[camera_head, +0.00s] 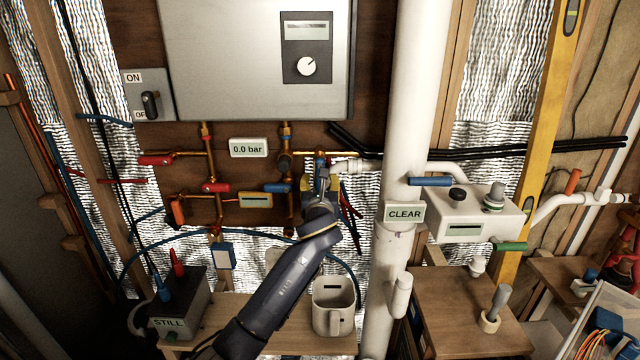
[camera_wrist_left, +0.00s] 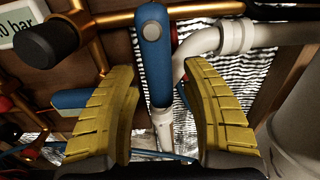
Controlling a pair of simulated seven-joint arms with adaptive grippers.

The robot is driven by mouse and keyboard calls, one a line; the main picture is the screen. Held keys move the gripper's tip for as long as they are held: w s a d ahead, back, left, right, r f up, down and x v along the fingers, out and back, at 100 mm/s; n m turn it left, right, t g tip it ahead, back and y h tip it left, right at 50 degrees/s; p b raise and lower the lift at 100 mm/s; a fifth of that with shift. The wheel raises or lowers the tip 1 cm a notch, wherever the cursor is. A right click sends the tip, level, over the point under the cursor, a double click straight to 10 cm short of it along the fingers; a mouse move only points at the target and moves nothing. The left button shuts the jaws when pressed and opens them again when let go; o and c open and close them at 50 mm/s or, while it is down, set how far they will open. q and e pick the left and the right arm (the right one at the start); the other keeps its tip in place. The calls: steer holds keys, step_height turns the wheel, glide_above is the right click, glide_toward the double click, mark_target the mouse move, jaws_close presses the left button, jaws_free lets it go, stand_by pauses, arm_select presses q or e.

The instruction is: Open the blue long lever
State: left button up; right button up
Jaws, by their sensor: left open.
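A long blue lever (camera_wrist_left: 153,55) hangs upright in the left wrist view, with its rounded top end toward the camera. In the head view it is a small blue strip (camera_head: 320,165) on the pipework, partly hidden by my gripper. My left gripper (camera_wrist_left: 150,78) is open, with its two yellow ridged fingers on either side of the lever and visible gaps to both. In the head view this gripper (camera_head: 318,184) is in front of the pipes under the heater. My right gripper is in neither view.
A shorter blue handle (camera_head: 278,188) sits just left of the gripper, and a black round cap (camera_wrist_left: 46,42) is left of the fingers. A thick white pipe (camera_head: 405,120) stands to the right. A white jug (camera_head: 334,306) stands on the wooden shelf below.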

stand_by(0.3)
arm_select(q)
jaws_close()
stand_by(0.3)
